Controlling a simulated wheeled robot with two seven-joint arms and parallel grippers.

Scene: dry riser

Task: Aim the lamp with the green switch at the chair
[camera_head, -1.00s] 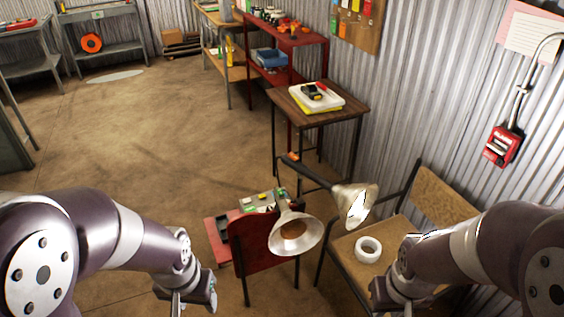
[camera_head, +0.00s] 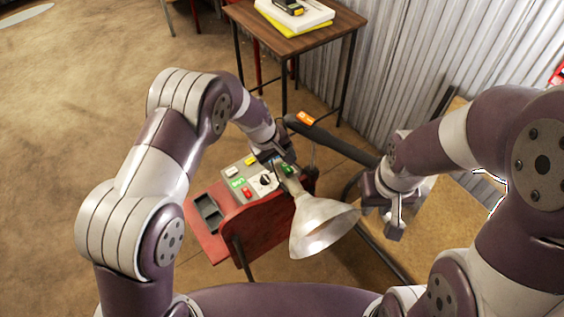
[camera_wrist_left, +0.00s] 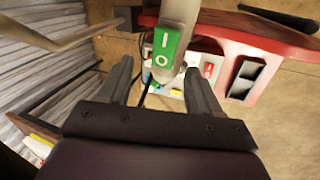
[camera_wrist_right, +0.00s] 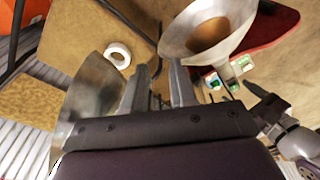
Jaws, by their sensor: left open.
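In the left wrist view the green switch (camera_wrist_left: 164,45) sits on a lamp's grey stem, between the spread fingers of my left gripper (camera_wrist_left: 160,85). In the head view my left gripper (camera_head: 285,160) is at the neck of that lamp. Its pale conical shade (camera_head: 325,222) opens downward, beside a red chair-like seat (camera_head: 262,222).
A control box with coloured buttons (camera_head: 245,180) is on the red seat. A dark lamp arm (camera_head: 335,142) with an orange switch (camera_head: 305,118) crosses near both grippers. A small table (camera_head: 300,35) stands behind; floor at left is clear.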

